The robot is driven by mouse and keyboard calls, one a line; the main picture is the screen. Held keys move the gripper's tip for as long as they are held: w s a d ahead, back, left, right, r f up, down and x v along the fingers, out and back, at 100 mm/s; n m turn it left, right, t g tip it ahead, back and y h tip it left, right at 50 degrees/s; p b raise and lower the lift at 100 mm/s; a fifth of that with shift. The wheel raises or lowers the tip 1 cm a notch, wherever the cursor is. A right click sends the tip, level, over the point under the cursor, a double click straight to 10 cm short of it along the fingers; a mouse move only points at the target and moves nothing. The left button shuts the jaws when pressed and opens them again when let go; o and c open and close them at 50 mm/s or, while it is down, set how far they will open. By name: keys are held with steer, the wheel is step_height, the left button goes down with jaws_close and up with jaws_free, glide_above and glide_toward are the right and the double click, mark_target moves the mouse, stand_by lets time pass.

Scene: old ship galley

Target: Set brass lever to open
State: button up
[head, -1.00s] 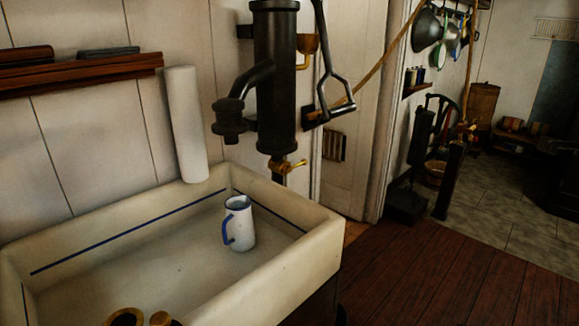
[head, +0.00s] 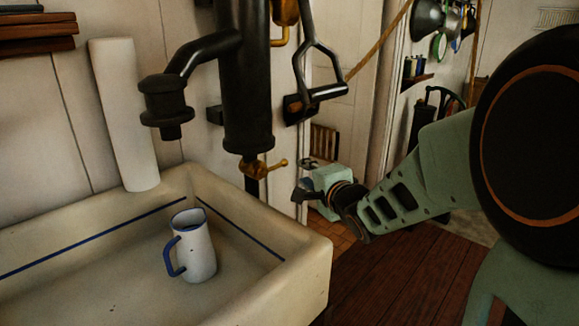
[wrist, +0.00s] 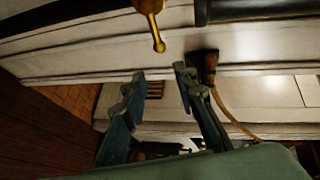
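The brass lever (head: 275,165) is on a brass valve under the black pump body (head: 246,90). In the head view its handle sticks out to the right, near level, ending in a small ball. In the wrist view the lever (wrist: 154,28) hangs from the top edge, its ball tip just beyond my fingers. My gripper (head: 301,180) is right of the lever and slightly lower in the head view, apart from it. In the wrist view my gripper (wrist: 160,74) has its two fingers spread, with nothing between them.
A pale sink (head: 310,255) stands below the pump, with a white and blue jug (head: 194,250) in it. The pump's spout (head: 165,105) overhangs the sink. A black pump handle (head: 318,65) hangs above my gripper. Wooden floor (head: 370,285) lies open to the sink's right.

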mark_target(279, 166)
steer(key=shift+y, duration=0.6)
steer(key=w+a+f+b, duration=0.1)
steer(key=w+a, duration=0.1)
steer(key=w, duration=0.1)
steer(key=w+a+b, duration=0.1)
steer(key=w+a, duration=0.1)
steer(key=w, duration=0.1)
steer(key=w+a+f+b, duration=0.1)
steer(key=w+a, duration=0.2)
steer(key=shift+w+a+f, duration=0.1)
steer(key=shift+w+f, duration=0.25)
steer(key=shift+c, duration=0.3)
jaws_close()
